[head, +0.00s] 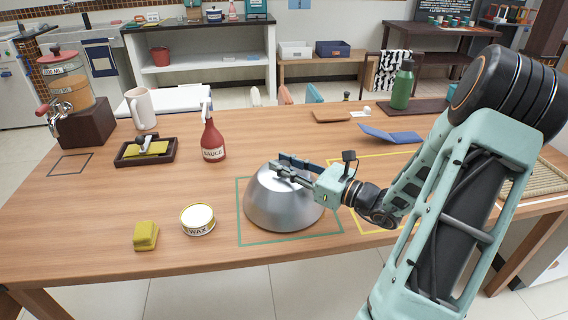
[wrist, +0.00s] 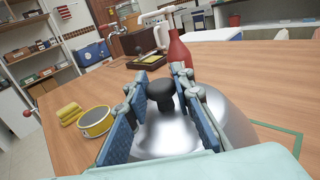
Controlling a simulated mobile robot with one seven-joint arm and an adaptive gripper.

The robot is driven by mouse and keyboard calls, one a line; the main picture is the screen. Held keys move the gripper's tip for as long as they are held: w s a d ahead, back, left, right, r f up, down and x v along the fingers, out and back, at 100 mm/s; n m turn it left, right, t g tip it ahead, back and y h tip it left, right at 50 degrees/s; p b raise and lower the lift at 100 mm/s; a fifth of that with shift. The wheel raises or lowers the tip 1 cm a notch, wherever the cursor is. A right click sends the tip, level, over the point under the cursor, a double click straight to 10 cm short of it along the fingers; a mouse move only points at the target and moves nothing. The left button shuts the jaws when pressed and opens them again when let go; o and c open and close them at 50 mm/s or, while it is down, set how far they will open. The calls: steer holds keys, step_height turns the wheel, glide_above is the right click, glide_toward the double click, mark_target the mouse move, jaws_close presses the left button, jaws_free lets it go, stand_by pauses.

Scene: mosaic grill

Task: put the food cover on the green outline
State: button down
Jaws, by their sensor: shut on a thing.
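The food cover (head: 282,210) is a shiny silver dome with a black knob. In the head view it appears inside the green outline (head: 239,215) on the table, left of its middle. Whether its rim touches the table I cannot tell. My gripper (head: 284,168) is at the top of the dome, shut on the knob. In the wrist view the blue finger pads of my gripper (wrist: 155,100) are on both sides of the black knob of the food cover (wrist: 165,135). Part of the green outline (wrist: 292,137) shows beyond the dome; the rest is hidden.
A wax tin (head: 197,219) and a yellow sponge (head: 146,235) lie left of the outline. A red sauce bottle (head: 213,140) stands behind it. A yellow outline (head: 371,156) adjoins on the right, partly behind my arm.

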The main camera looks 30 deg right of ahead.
steer(key=shift+f, duration=0.45)
steer(key=c, duration=1.6)
jaws_free()
